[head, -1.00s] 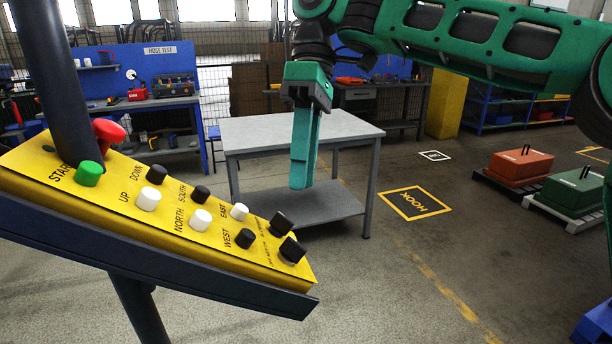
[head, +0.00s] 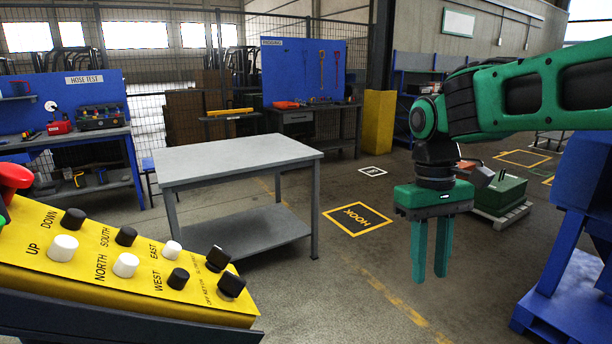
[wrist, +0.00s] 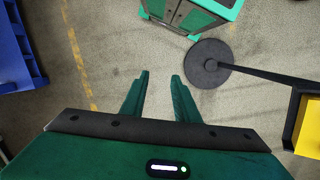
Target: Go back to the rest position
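My gripper (head: 431,262) hangs down at the right of the head view, over open floor and clear of the yellow control panel (head: 110,262). Its two green fingers stand apart with nothing between them; the wrist view shows the same open gripper (wrist: 160,90) with bare floor between the fingers. The panel at the left carries black and white knobs labelled up, down, north, south, east and west. A red mushroom button (head: 14,176) is at its left edge, partly cut off by the frame.
A grey table (head: 235,158) with an empty top stands in the middle. A yellow floor square marked HOOK (head: 357,219) lies beyond. A green weight (head: 502,194) sits on a pallet behind my gripper. A blue stand (head: 575,270) is at the right. The panel's round base (wrist: 208,64) shows in the wrist view.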

